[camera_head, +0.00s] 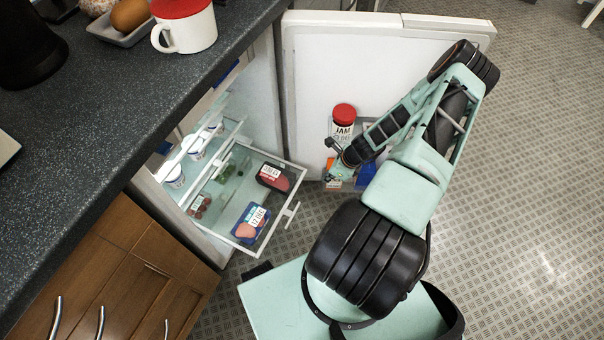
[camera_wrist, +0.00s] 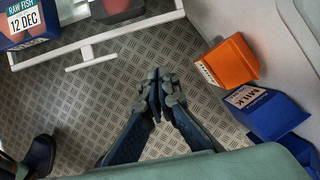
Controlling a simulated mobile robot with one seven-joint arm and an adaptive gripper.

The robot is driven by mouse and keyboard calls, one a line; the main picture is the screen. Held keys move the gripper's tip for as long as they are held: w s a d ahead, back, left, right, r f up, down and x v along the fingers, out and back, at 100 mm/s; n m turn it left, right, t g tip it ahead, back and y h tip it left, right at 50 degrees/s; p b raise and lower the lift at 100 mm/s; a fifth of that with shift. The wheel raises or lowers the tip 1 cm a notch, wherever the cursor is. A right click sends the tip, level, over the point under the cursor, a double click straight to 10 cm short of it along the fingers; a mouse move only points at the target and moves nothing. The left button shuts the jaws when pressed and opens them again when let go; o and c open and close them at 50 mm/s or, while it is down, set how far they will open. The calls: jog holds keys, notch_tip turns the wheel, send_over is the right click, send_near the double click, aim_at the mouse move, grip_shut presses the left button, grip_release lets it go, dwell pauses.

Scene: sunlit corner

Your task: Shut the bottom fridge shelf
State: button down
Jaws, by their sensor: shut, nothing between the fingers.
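The bottom fridge shelf (camera_head: 270,240) is pulled out of the open fridge, with food packs on it. A white handle (camera_head: 292,214) sits on its front edge. The shelf's front rail and handle (camera_wrist: 92,52) also show at the upper left of the wrist view. My gripper (camera_head: 331,145) is to the right of the shelf, near the fridge door, apart from the handle. In the wrist view my gripper (camera_wrist: 157,112) is shut and empty above the floor, below and right of the handle.
The open fridge door (camera_head: 375,60) stands behind my arm and holds a jam jar (camera_head: 343,122), an orange carton (camera_wrist: 229,63) and a blue milk carton (camera_wrist: 265,110). A dark counter (camera_head: 120,110) with a mug (camera_head: 190,32) is at left. Patterned floor lies clear at right.

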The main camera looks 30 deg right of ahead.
jog(key=w+a+f+b, duration=0.3)
jog(key=w+a+f, duration=0.2)
jog(key=f, duration=0.4)
jog(key=shift+w, duration=0.55)
